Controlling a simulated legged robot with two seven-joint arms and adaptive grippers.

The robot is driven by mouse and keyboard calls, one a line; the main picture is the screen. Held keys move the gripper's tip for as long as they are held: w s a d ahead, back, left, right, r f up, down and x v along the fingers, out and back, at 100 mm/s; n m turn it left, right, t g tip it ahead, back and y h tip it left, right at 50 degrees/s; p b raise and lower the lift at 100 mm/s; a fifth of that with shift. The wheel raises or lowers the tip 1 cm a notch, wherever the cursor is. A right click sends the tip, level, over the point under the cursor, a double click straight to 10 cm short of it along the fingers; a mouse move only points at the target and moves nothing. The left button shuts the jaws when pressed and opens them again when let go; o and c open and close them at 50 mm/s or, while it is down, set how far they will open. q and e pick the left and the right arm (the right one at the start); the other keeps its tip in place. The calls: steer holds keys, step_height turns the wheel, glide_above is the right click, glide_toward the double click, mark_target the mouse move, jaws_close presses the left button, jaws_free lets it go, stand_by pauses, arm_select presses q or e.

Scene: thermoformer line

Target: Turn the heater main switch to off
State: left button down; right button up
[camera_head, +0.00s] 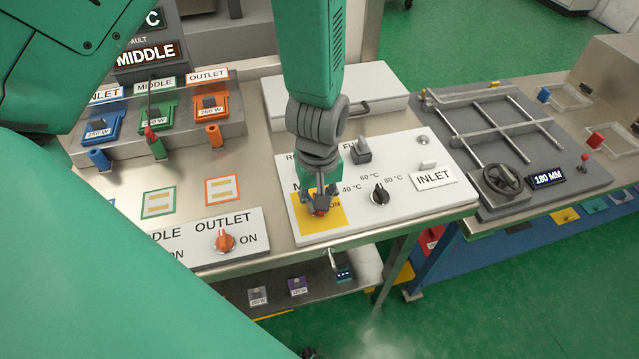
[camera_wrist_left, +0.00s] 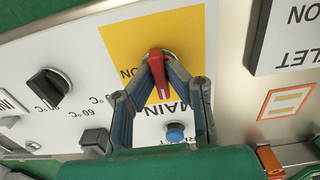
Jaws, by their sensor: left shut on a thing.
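The heater main switch is a red knob (camera_wrist_left: 158,74) on a yellow plate (camera_wrist_left: 125,40) marked MAIN and ON. The yellow plate (camera_head: 325,222) also shows in the head view, at the front left of the white control panel (camera_head: 425,208). My left gripper (camera_head: 318,210) reaches down over the switch and mostly hides it there. In the left wrist view, its fingers (camera_wrist_left: 160,62) are closed in on both sides of the red knob. The knob's long handle points down the picture, towards the palm, with ON to its left. My right gripper is not in view.
A black temperature dial (camera_head: 379,194), a grey switch (camera_head: 361,150) and an INLET plate (camera_head: 433,178) share the panel. A blue button (camera_wrist_left: 175,132) sits near the fingers. An orange OUTLET knob (camera_head: 225,241) is on the left panel. A handwheel (camera_head: 502,180) stands at right.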

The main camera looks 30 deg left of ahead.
arm_select(q)
steer(key=shift+w+r, duration=0.15)
steer(key=shift+w, duration=0.2)
steer(key=c, duration=1.6)
jaws_free()
steer(key=shift+c, duration=0.2)
steer(key=shift+o, duration=0.2)
steer(key=shift+s, duration=0.1)
steer(key=shift+r, duration=0.15)
step_height(320, 180, up, 11)
steer(key=shift+r, duration=0.2)
